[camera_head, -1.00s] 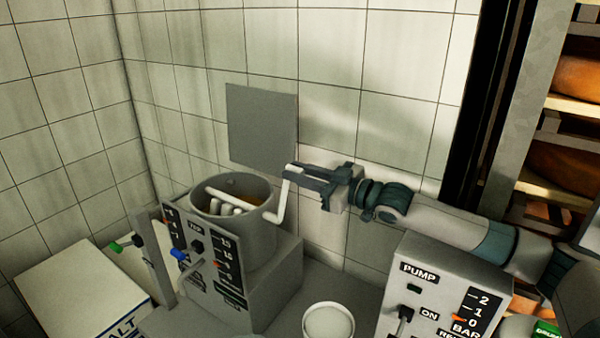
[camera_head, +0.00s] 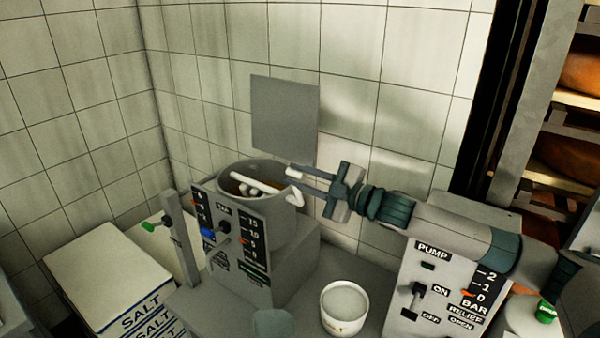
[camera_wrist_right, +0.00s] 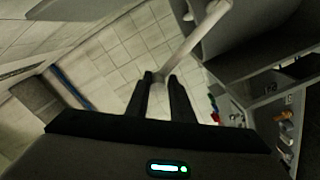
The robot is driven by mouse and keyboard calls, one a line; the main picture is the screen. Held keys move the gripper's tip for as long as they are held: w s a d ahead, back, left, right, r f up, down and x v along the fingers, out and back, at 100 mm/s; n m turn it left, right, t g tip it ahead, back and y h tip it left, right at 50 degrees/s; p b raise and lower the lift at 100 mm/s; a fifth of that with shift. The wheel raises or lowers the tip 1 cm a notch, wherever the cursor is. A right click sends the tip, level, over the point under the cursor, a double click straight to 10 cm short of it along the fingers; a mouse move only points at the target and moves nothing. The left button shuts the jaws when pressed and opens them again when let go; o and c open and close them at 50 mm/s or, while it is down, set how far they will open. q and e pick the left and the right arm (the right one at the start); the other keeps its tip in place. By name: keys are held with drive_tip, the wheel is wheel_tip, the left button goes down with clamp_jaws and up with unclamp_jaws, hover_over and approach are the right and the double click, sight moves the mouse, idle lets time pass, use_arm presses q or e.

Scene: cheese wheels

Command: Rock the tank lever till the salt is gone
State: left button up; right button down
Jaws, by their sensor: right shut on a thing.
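The grey round tank (camera_head: 262,222) stands on a grey block, with white bars and something brownish inside; I cannot make out any salt in it. The white cranked lever (camera_head: 296,197) comes out over the tank's right rim. My right gripper (camera_head: 293,172) is shut on the lever's end, reaching in from the right. In the right wrist view the white lever (camera_wrist_right: 203,38) runs up and right from between the dark fingertips (camera_wrist_right: 160,78). My left gripper is not in view.
A control panel (camera_head: 228,240) is on the tank's front, beside a grey post (camera_head: 180,240). SALT boxes (camera_head: 105,285) are stacked at left. A white tub (camera_head: 344,308) stands on the bench. The PUMP box (camera_head: 432,290) is at right, below my arm. Tiled walls close the back.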

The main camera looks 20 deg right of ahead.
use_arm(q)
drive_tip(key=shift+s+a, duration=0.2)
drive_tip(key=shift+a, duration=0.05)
use_arm(e)
drive_tip(key=shift+s+a+n, duration=0.15)
drive_tip(key=shift+a+n, duration=0.05)
drive_tip(key=shift+n, duration=0.1)
drive_tip(key=c, duration=1.6)
unclamp_jaws()
drive_tip(key=shift+c, duration=0.2)
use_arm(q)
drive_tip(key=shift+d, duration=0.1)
use_arm(e)
drive_tip(key=shift+f, duration=0.1)
drive_tip(key=shift+s+d+f, duration=0.1)
drive_tip(key=shift+s, duration=0.05)
